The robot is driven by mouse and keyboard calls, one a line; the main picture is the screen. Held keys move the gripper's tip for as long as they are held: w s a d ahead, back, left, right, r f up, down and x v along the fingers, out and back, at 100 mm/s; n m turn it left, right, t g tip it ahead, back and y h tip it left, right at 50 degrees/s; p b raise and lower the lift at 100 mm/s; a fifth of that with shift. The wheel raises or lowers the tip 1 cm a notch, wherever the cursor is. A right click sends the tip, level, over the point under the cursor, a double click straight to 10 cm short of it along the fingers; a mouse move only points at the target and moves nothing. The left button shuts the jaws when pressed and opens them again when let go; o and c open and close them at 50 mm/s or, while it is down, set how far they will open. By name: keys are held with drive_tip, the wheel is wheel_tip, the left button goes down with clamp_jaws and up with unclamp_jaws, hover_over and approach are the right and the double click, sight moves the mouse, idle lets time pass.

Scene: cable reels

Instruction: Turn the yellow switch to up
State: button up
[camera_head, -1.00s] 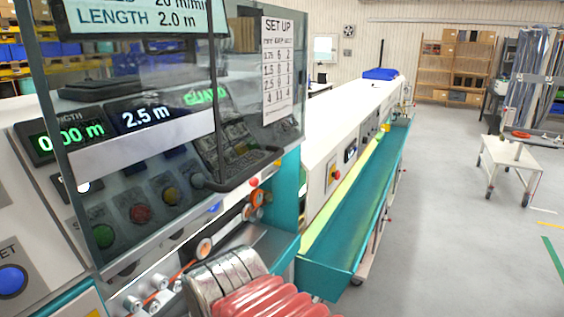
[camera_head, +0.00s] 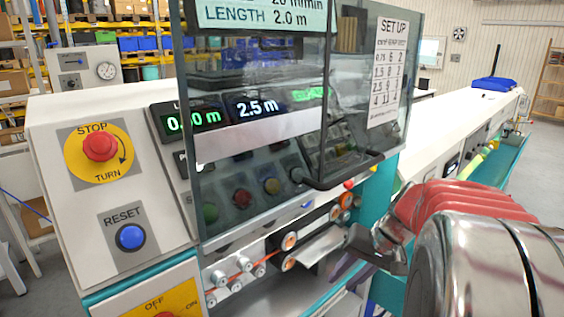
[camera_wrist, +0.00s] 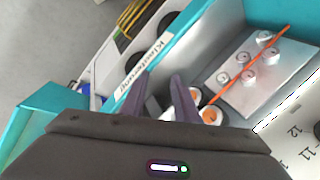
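A yellow plate (camera_head: 180,297) marked OFF and ON sits low on the machine's front, cut by the bottom edge of the head view. Only the top of its red knob (camera_head: 165,314) shows, so I cannot tell which way it is turned. My gripper (camera_wrist: 158,78) is open in the wrist view, with its two dark purple fingers apart and nothing held between them. In the head view my gripper (camera_head: 346,267) is right of the yellow plate, by the machine's roller recess.
A red STOP button (camera_head: 100,146) on a yellow disc and a blue RESET button (camera_head: 131,236) are above the plate. A clear guard (camera_head: 250,110) covers displays and buttons. Rollers (camera_head: 290,241) with orange cable lie beneath it. A teal trough (camera_head: 508,158) runs off right.

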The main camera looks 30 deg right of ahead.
drive_tip(key=w+d+r+n+t+y, duration=0.1)
drive_tip(key=w+d+t, duration=0.1)
drive_tip(key=d, duration=0.5)
drive_tip(key=w+d+r+t, duration=0.1)
drive_tip(key=d+r+t, duration=0.15)
drive_tip(key=d, duration=0.35)
drive_tip(key=w+d+n+t+y, duration=0.1)
drive_tip(key=w+d+t, duration=0.1)
drive_tip(key=d, duration=0.5)
drive_tip(key=d+r+n+t, duration=0.6)
drive_tip(key=d+r+n, duration=0.2)
drive_tip(key=r, duration=0.4)
drive_tip(key=shift+w+d+r+n+t, duration=0.2)
drive_tip(key=shift+d+n+t, duration=0.2)
drive_tip(key=shift+d, duration=0.2)
drive_tip(key=x, duration=1.3)
drive_tip(key=shift+w+a+f, duration=0.1)
drive_tip(key=shift+w+a, duration=0.05)
drive_tip(key=shift+w, duration=0.2)
drive_tip(key=shift+c, duration=0.3)
